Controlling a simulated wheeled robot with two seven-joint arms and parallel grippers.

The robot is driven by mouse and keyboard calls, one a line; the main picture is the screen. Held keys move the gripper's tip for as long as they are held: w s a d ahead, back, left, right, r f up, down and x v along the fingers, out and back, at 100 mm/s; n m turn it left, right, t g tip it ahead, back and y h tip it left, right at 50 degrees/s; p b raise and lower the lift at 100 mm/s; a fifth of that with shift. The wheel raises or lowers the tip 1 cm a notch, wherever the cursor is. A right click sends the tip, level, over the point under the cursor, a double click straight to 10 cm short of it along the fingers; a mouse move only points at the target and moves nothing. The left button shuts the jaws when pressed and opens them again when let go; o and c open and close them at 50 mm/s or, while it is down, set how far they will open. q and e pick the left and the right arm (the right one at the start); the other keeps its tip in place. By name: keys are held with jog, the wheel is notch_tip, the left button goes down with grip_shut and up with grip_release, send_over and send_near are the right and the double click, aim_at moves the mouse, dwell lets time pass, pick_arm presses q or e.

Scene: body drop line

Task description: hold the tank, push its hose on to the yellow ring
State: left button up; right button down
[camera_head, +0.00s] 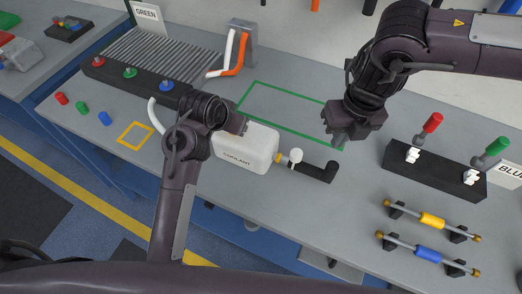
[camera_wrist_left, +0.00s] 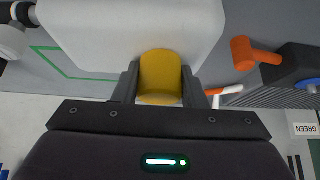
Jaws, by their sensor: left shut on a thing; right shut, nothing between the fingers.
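The white tank (camera_head: 238,158), marked COOLANT, sits on the grey bench; it also fills the top of the left wrist view (camera_wrist_left: 130,25). My left gripper (camera_wrist_left: 160,85) is shut on the tank's yellow cap (camera_wrist_left: 160,75), at the tank's far side in the head view. A yellow ring (camera_head: 279,159) shows at the tank's right end, beside a white round part (camera_head: 296,156) and a black elbow pipe (camera_head: 315,171). A curved white hose (camera_head: 153,112) shows left of the tank, partly behind my left arm. My right gripper (camera_head: 338,138) is shut and empty, above the bench behind the pipe.
A green outline (camera_head: 258,86) lies behind the tank, a yellow outline (camera_head: 125,140) to its left. Black blocks with red and green levers (camera_head: 432,124) and two rods with yellow and blue sleeves (camera_head: 431,219) stand at right. A ribbed rack (camera_head: 165,55) stands at back left.

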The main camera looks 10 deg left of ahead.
jog(key=s+d+f+h, duration=0.1)
jog(key=d+f, duration=0.2)
jog(key=f, duration=0.8)
jog(key=shift+s+d+m+g, duration=0.3)
jog(key=shift+s+d, duration=0.05)
jog(key=shift+d, duration=0.05)
jog(key=shift+s+d+f, duration=0.1)
jog(key=shift+s+f, duration=0.1)
dwell(1.3)
jog(key=shift+w+a, duration=0.2)
jog(key=shift+a, duration=0.4)
jog(key=shift+w+a, duration=0.2)
jog(key=shift+a, duration=0.4)
jog(key=shift+d, duration=0.6)
notch_tip(320, 180, up, 8)
jog(key=f, duration=0.1)
send_over(336, 168)
jog(key=d, duration=0.1)
jog(key=shift+s+r, duration=0.1)
jog(key=shift+r, duration=0.15)
